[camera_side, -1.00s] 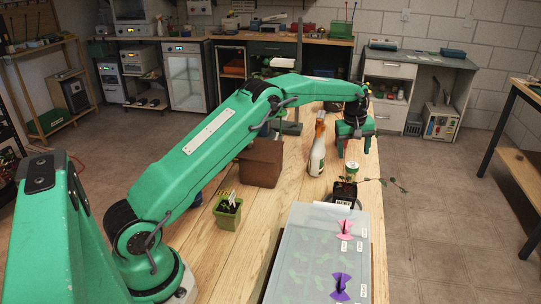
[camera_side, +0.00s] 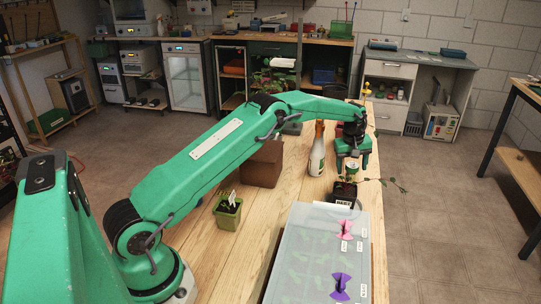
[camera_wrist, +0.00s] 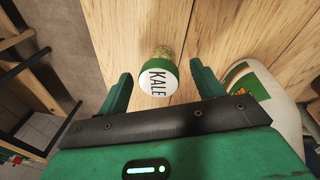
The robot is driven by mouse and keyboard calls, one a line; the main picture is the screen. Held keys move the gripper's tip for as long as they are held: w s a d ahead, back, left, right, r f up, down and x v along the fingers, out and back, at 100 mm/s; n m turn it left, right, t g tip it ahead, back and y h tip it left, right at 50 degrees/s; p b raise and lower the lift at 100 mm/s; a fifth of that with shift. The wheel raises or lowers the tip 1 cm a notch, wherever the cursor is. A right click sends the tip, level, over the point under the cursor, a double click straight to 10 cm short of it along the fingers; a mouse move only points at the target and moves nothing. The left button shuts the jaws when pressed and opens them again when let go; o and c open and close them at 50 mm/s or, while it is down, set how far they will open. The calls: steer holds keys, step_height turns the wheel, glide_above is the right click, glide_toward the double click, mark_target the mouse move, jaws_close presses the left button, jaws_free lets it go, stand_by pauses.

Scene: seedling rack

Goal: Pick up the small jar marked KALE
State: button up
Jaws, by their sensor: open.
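The small jar marked KALE (camera_wrist: 157,78) has a white lid with black letters and a green band. In the wrist view it sits between my two spread fingers, with gaps on both sides and its lid towards me. In the side view the jar (camera_side: 352,169) stands on the wooden bench, partly covered by my gripper (camera_side: 352,163). My gripper also shows in the wrist view (camera_wrist: 161,70), open and empty, its fingers on either side of the jar. I cannot tell exactly how low the fingertips are.
A white bottle (camera_side: 317,152) stands close left of the jar in the side view. A black pot labelled BEET (camera_side: 343,193) with a trailing plant is just in front. A covered translucent tray (camera_side: 296,262), a green pot (camera_side: 228,214) and a brown box (camera_side: 263,165) are also on the bench.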

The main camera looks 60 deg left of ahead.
steer(key=shift+w+f, duration=0.1)
steer(key=shift+f, duration=0.3)
steer(key=c, duration=1.1)
